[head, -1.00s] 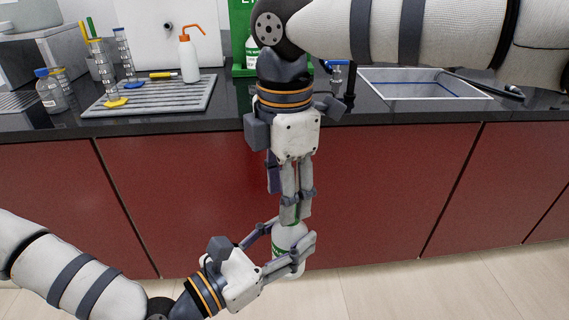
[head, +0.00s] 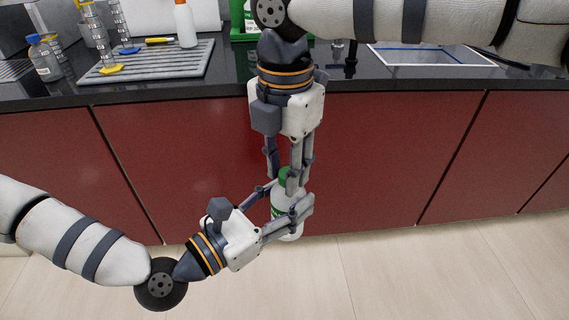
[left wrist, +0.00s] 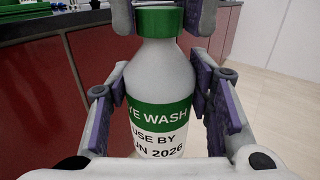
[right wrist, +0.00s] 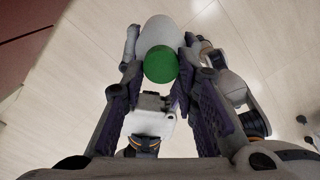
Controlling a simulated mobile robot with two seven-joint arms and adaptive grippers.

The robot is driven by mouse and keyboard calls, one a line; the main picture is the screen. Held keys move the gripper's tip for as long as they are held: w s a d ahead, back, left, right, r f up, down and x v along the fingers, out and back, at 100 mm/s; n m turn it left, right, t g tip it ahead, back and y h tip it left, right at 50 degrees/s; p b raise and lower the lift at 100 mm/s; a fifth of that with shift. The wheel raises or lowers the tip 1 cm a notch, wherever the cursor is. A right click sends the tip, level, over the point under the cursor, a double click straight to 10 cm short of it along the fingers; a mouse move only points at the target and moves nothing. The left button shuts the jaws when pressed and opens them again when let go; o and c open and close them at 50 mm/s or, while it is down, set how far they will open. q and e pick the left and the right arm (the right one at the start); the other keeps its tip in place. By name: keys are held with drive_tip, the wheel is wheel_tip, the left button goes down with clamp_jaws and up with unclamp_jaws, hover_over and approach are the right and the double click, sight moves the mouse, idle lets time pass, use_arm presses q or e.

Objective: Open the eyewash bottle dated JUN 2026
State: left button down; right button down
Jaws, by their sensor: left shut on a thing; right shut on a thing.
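The eyewash bottle (head: 290,229) is white with a green cap (head: 284,178), held upright in front of the red cabinets. In the left wrist view the bottle (left wrist: 160,82) carries a green band and reads "USE BY" and "UN 2026", the first letter cut off. My left gripper (head: 288,207) is shut around the bottle's body from the left. My right gripper (head: 290,180) points down from above and is shut on the cap. The right wrist view shows the green cap (right wrist: 161,64) between its fingers. The cap appears seated on the bottle's neck.
The black counter (head: 225,83) runs behind my arms, above red cabinets (head: 390,160). The floor (head: 420,270) in front is clear.

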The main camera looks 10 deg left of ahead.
drive_tip(key=n, duration=0.7)
drive_tip(key=shift+d+r+n, duration=0.1)
drive_tip(key=shift+n, duration=0.2)
drive_tip(key=n, duration=0.4)
drive_tip(key=shift+d, duration=0.1)
drive_tip(key=n, duration=0.6)
drive_tip(key=shift+w+d+n, duration=0.1)
drive_tip(key=shift+d+n, duration=0.05)
drive_tip(key=shift+n, duration=0.25)
drive_tip(key=n, duration=0.3)
drive_tip(key=shift+r+n, duration=0.1)
drive_tip(key=shift+n, duration=0.3)
drive_tip(key=n, duration=0.6)
drive_tip(key=shift+w+d+n, duration=0.1)
drive_tip(key=shift+w+n, duration=0.15)
drive_tip(key=shift+n, duration=0.15)
drive_tip(key=n, duration=0.3)
drive_tip(key=shift+n, duration=0.3)
drive_tip(key=n, duration=0.5)
drive_tip(key=shift+w+n, duration=0.2)
drive_tip(key=shift+n, duration=0.1)
drive_tip(key=shift+r, duration=0.1)
